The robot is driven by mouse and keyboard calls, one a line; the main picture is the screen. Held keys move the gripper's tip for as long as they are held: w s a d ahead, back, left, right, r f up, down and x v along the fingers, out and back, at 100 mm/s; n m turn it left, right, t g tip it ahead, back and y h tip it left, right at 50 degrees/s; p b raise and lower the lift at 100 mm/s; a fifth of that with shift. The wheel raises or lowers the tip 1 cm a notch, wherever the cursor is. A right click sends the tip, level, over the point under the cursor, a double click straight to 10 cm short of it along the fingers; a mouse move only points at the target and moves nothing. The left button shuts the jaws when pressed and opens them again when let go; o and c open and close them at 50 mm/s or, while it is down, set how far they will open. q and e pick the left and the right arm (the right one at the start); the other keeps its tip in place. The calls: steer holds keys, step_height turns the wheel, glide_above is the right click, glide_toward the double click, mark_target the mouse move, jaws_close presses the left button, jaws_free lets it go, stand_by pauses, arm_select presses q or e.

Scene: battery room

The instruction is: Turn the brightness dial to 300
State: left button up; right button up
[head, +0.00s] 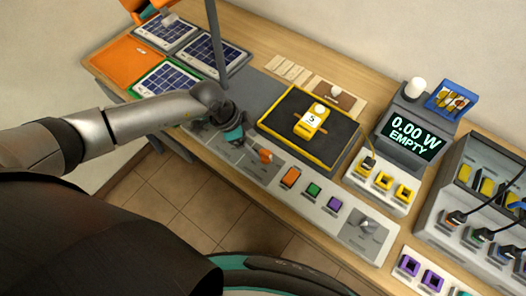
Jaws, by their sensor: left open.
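A long grey control panel (330,215) runs along the front edge of the bench. A round grey dial (366,227) sits near its right end; its scale is too small to read. A smaller orange knob (265,156) stands further left on the panel. I cannot tell from the labels which one sets the brightness. My left gripper (233,139) is over the left part of the panel, pointing down, just left of the orange knob. It is open, and its fingers partly hide the panel beneath. My right gripper is out of view.
Orange, green and purple buttons (313,190) lie between knob and dial. Behind them is a yellow-edged black tray (280,124) holding a yellow block (312,120). A display (411,136) reads "0.00 W EMPTY". Solar panels (207,60) and a grey post (216,45) stand at left.

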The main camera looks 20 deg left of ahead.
mark_target(264, 154)
arm_select(q)
steer(key=b+x, duration=0.1)
steer(key=x, duration=0.6)
steer(key=shift+w+d+f, duration=0.1)
steer(key=shift+d+f, duration=0.05)
steer(key=shift+f, duration=0.1)
steer(key=shift+c, duration=0.2)
jaws_close()
